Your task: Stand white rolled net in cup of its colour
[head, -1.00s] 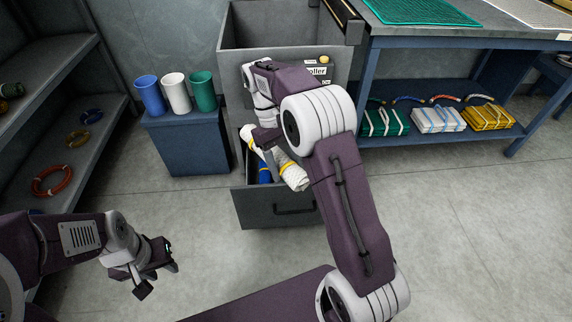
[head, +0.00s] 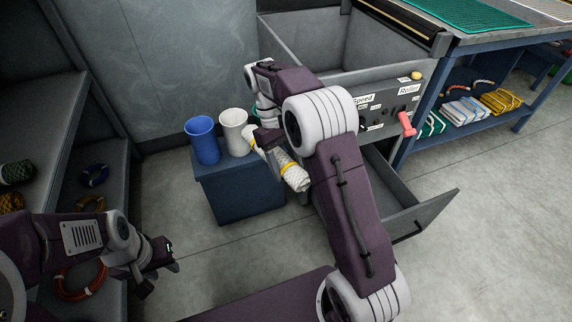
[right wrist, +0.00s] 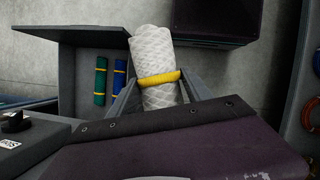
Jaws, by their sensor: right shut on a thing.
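The white rolled net (head: 293,176), with yellow bands, is held tilted in my right gripper (head: 272,147). The right wrist view shows the net (right wrist: 153,55) between the fingers at a yellow band. The white cup (head: 234,136) stands upright on a blue cabinet (head: 240,190), just left of the net's upper end in the head view. I cannot tell the gap between them. The blue cup (head: 203,143) stands left of the white one. The green cup (head: 254,117) is mostly hidden behind my right arm. My left gripper (head: 160,274) is empty, fingers apart, at lower left.
An open drawer (head: 425,208) juts out right of my right arm. The right wrist view shows a green roll (right wrist: 101,82) and a blue roll (right wrist: 119,78) in it. Shelves (head: 60,150) stand at left. A workbench (head: 450,42) is at right.

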